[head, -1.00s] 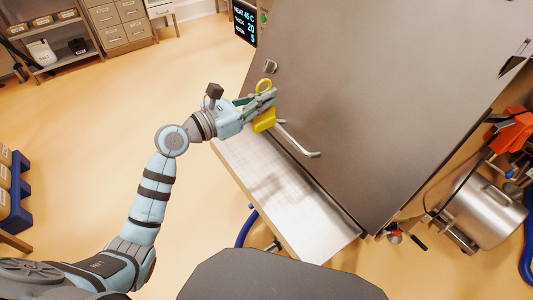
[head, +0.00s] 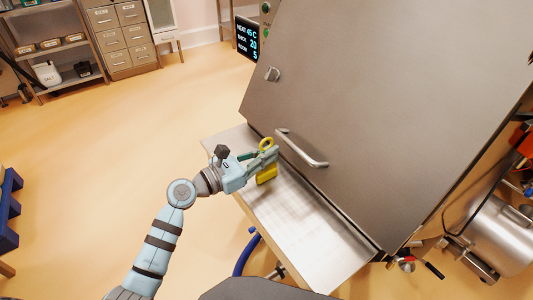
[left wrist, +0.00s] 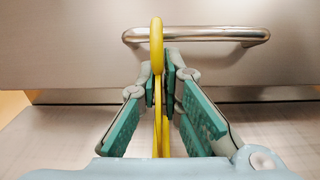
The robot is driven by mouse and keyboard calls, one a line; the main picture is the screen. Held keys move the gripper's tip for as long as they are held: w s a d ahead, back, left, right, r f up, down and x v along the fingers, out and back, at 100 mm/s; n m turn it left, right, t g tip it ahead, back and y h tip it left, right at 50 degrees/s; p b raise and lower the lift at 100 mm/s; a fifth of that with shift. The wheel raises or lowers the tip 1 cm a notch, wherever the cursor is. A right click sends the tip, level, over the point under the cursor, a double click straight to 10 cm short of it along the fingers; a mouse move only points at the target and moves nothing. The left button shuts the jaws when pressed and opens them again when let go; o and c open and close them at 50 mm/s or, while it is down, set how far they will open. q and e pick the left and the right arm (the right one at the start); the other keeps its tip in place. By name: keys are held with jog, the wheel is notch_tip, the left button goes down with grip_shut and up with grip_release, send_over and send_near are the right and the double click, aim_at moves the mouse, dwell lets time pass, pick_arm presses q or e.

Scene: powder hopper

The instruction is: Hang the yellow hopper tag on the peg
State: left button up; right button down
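The yellow hopper tag (head: 266,174) is in my left gripper (head: 264,157), with its ring sticking up above the fingers. In the left wrist view the tag (left wrist: 157,50) stands edge-on between the green-padded fingers (left wrist: 162,85), which are closed on it. The tag is held above the pale work shelf, in front of the grey hopper panel. A small metal fitting that may be the peg (head: 272,74) sticks out of the panel, up and beyond the gripper; the tag is apart from it. My right gripper is in neither view.
A bar handle (head: 301,148) sits on the grey panel (head: 370,100), right of the gripper; it also shows behind the tag in the left wrist view (left wrist: 225,34). The pale shelf (head: 310,225) is bare. A display (head: 246,38) stands left of the panel. A steel pot (head: 500,238) is far right.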

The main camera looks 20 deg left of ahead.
pick_arm(q)
jog(key=shift+o, duration=1.3)
jog(key=shift+r, duration=0.2)
jog(key=v, duration=1.2)
jog(key=shift+w+a, duration=0.1)
